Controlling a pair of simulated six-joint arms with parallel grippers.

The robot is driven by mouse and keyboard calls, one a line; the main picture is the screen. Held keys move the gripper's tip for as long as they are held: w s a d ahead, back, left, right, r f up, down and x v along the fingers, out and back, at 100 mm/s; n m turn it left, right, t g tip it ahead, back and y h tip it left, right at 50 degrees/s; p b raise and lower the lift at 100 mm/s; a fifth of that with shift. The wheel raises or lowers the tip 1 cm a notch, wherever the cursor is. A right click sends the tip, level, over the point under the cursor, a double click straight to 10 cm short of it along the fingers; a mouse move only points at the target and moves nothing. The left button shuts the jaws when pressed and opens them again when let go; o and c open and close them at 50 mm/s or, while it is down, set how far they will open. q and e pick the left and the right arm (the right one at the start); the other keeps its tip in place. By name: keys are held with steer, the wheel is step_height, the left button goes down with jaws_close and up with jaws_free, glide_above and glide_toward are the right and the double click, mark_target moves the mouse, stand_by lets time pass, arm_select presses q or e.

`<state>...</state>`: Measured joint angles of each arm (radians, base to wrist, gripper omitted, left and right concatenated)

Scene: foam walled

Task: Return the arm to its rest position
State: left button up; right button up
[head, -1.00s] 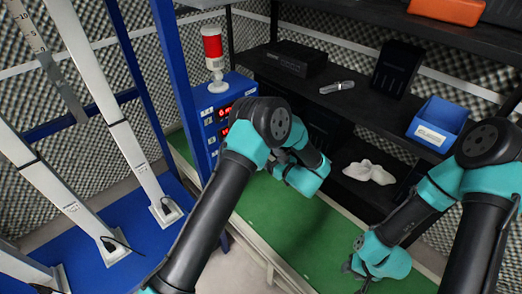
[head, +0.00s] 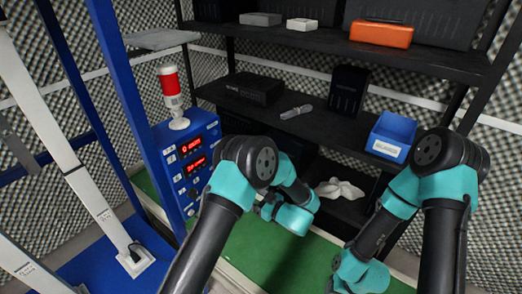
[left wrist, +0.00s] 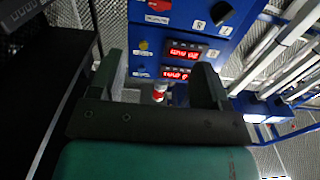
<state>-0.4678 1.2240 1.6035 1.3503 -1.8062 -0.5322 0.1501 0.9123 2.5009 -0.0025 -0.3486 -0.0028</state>
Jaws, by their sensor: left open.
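My left arm comes in from the lower left of the head view, bent at its black and teal elbow (head: 248,162). Its teal wrist (head: 288,212) is over the green surface. In the left wrist view my left gripper (left wrist: 157,84) has its dark fingers wide apart, with nothing held between them. Beyond them are the blue control box (left wrist: 150,45) and its red and white signal lamp (left wrist: 160,92), seen upside down. My right arm (head: 440,215) is bent at the right of the head view. Its wrist points down-left, and its gripper is mostly hidden at the lower edge.
The blue control box stands left of my left arm. A black shelf (head: 325,125) behind holds a black box (head: 252,88), a blue bin (head: 390,137) and an orange case (head: 381,33). A white cloth (head: 340,189) lies lower. Green surface (head: 250,245) shows bare between the arms.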

arm_select(q)
steer(key=a+f+m+h, duration=0.6)
steer(key=a+f+h, duration=0.5)
steer(key=a, duration=0.1)
steer(key=s+a+f+m+g+h, duration=0.1)
steer(key=s+f+g+h, duration=0.1)
steer(key=s, duration=0.6)
steer(key=s+a+f+m+g+h, duration=0.1)
steer(key=s+a+f+g+h, duration=0.1)
steer(key=s, duration=0.7)
steer(key=s+a+f+m+g+h, duration=0.1)
steer(key=s+g+h, duration=0.3)
steer(key=s, duration=0.4)
steer(key=shift+s+a+f+g, duration=0.25)
steer(key=shift+f+g, duration=0.15)
steer(key=shift+g, duration=0.1)
